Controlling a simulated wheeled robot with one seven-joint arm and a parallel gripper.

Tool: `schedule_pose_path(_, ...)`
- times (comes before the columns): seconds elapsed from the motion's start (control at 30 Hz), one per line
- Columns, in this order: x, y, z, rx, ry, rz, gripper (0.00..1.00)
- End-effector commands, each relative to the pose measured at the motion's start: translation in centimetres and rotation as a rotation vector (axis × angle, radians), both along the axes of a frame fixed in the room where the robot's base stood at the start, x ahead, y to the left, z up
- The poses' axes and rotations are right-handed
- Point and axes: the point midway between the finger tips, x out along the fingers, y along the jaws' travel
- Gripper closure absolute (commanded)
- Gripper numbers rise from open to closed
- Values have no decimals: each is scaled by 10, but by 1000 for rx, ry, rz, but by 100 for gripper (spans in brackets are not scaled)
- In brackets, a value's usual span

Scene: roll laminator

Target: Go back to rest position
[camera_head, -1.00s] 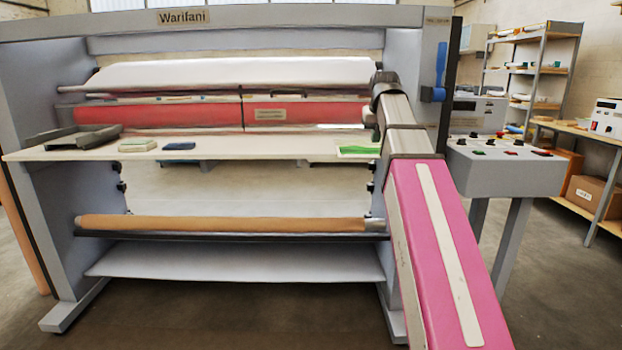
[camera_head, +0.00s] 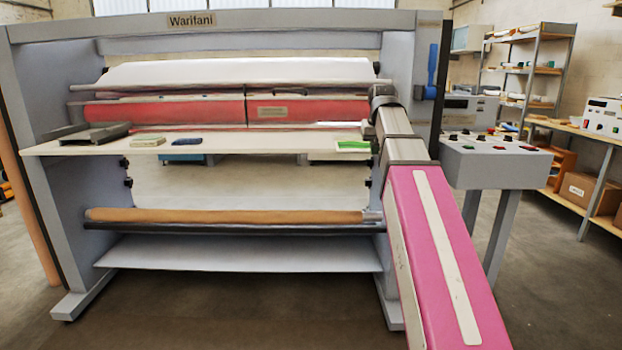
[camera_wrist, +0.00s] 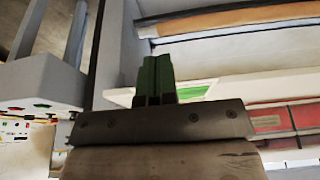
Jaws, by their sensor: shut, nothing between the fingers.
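The roll laminator (camera_head: 215,46) stands ahead of me, with red rollers (camera_head: 200,112) above a pale feed table (camera_head: 240,146). My arm reaches up from the lower right toward the right end of the table. In the head view my gripper is hidden behind my arm. In the wrist view my gripper (camera_wrist: 157,60) shows dark green fingers pressed together, with nothing between them. A green and white item (camera_head: 352,145) lies on the table's right end. It also shows in the wrist view (camera_wrist: 193,91), beside my fingers.
A control panel (camera_head: 492,165) on legs stands right of my arm. A blue-handled tool (camera_head: 432,70) hangs on the right frame post. A dark tray (camera_head: 97,133) and small pads (camera_head: 148,142) lie on the table's left. Shelving (camera_head: 535,75) stands behind right. Floor at lower left is clear.

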Motion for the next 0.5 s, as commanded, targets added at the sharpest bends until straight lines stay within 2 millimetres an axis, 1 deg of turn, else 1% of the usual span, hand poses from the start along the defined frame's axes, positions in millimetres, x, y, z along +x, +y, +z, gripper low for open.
schedule_pose_path(0.03, -1, 0, -9, 0, 6, 0, 100)
schedule_pose_path(0.17, 0, 1, -32, 0, 18, 0, 100)
schedule_pose_path(0.27, -1, 2, -54, 1, 32, 0, 100)
schedule_pose_path(0.37, -3, 2, -84, 1, 49, -1, 100)
schedule_pose_path(0.47, -7, 4, -121, 1, 70, -1, 100)
schedule_pose_path(0.5, -10, 4, -136, 1, 80, -1, 100)
